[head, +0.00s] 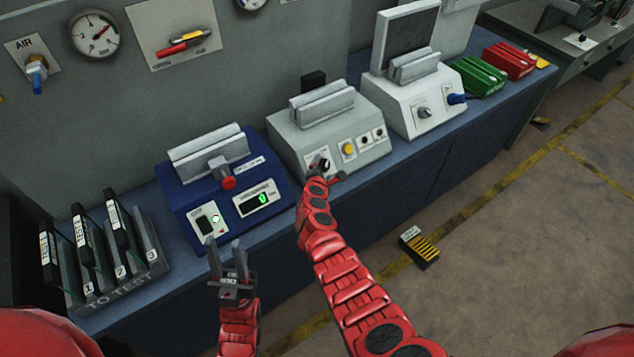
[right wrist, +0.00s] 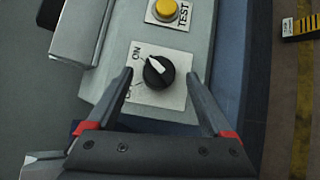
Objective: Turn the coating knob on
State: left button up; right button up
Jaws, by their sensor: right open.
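The middle grey machine (head: 345,125) carries a black rotary knob (head: 324,163) on a white plate at its front left. In the right wrist view the knob (right wrist: 158,72) has a white pointer aimed up and left, roughly toward the "ON" label. A second label is partly hidden by a finger; I cannot read the word coating. My right gripper (right wrist: 161,76) is open, with one finger on each side of the knob, apart from it in that view. In the head view the right arm partly hides the knob area. My left gripper (head: 225,245) is open and empty before the blue machine.
A yellow TEST button (head: 347,149) sits beside the knob. The blue machine (head: 225,180) stands left, a white machine (head: 425,100) with its own knob right. A rack (head: 110,270) marked TO TEST is far left. The floor in front is mostly clear.

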jog(key=b+v, duration=0.1)
jog(key=v, duration=1.5)
jog(key=shift+b, duration=0.3)
jog(key=shift+w, duration=0.1)
